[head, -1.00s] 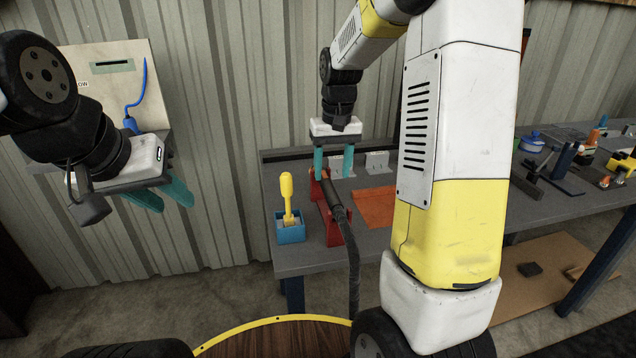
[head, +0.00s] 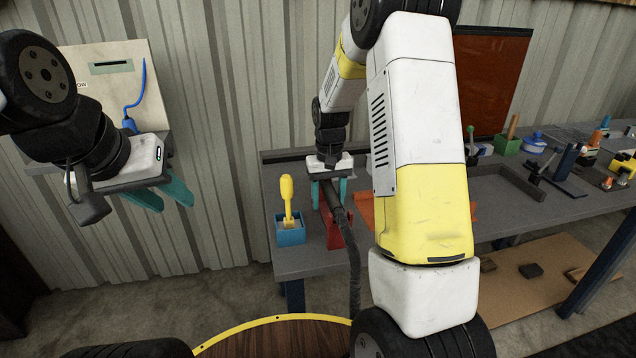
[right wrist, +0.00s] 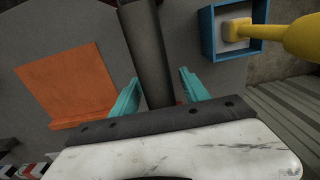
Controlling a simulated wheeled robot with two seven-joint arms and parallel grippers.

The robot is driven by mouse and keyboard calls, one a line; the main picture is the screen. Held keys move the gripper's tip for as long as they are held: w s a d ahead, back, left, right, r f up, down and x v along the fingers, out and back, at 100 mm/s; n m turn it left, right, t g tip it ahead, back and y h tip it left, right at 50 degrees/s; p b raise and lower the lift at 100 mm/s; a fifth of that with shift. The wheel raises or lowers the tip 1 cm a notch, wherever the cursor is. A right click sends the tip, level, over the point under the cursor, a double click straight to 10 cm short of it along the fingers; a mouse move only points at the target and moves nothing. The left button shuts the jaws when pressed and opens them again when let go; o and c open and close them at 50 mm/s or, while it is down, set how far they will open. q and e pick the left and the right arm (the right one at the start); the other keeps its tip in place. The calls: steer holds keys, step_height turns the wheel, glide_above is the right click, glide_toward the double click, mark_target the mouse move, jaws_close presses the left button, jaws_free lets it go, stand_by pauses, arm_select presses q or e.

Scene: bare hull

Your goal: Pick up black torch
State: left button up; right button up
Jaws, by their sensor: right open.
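The black torch (head: 338,208) rests in a red stand (head: 332,232) near the left end of the grey workbench, and a dark hose hangs from it over the front edge. My right gripper (head: 328,193) is open above the stand, its teal fingers on either side of the torch. In the right wrist view the torch (right wrist: 148,50) runs between the two open fingers (right wrist: 155,92). I cannot tell whether they touch it. My left gripper (head: 160,195) hangs at the left, far from the bench, with its fingers apart and nothing seen between them.
A blue box (head: 290,236) with a yellow-handled tool (head: 287,196) stands just left of the red stand. An orange sheet (right wrist: 68,85) lies on the bench on the other side. Several items crowd the bench's right end. My right arm hides part of the bench.

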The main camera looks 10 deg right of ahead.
mark_target(329, 186)
jaws_close()
steer(key=shift+r, duration=0.1)
step_height(329, 186, up, 10)
stand_by(0.7)
